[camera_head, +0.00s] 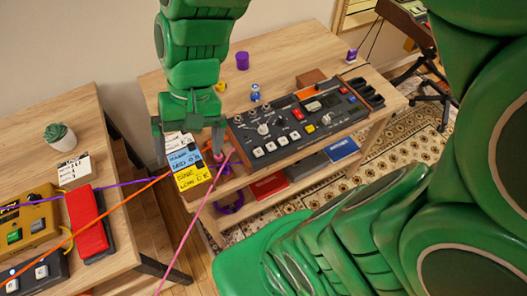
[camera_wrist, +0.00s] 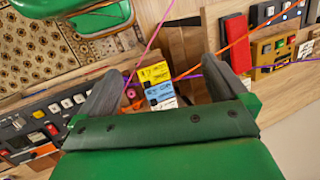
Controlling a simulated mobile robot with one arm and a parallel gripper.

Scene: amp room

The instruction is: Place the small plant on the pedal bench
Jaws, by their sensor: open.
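The small plant (camera_head: 60,137), a green succulent in a white pot, stands on the left wooden table (camera_head: 88,110) in the head view. It does not show in the wrist view. My gripper (camera_head: 188,148) is open and empty, pointing down over yellow, blue and white labelled boxes (camera_head: 190,178), well to the right of the plant. The wrist view shows my gripper (camera_wrist: 164,70) with its fingers apart on either side of these boxes. Two wooden surfaces carry pedals or control units: the left table, and the right bench (camera_head: 285,55). I cannot tell which is the pedal bench.
The left table holds a red pedal (camera_head: 88,222), a yellow pedal (camera_head: 28,228) and a white card (camera_head: 74,170). Orange, purple and pink cables cross near my gripper.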

